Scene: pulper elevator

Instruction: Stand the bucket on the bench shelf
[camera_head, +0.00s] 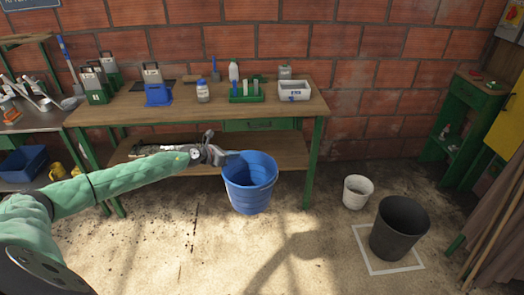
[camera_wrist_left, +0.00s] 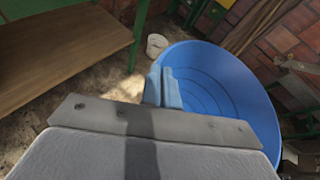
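The blue bucket (camera_head: 250,184) hangs upright or nearly so in front of the workbench, seemingly clear of the floor, with its shadow lying apart from it. My left gripper (camera_head: 222,157) is at the left side of its rim. In the left wrist view the fingers (camera_wrist_left: 165,88) are closed over the rim of the open, empty bucket (camera_wrist_left: 225,85). The bench shelf (camera_head: 285,148) is the low wooden board under the benchtop, behind the bucket. Its right part is bare; the bucket hides some of its front edge. My right gripper is not in view.
Long metal items (camera_head: 155,150) lie on the shelf's left part. A green bench leg (camera_head: 315,150) bounds its right end, and a green drawer (camera_head: 262,125) hangs above. A white bucket (camera_head: 357,191) and a dark bin (camera_head: 399,228) stand on the floor to the right.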

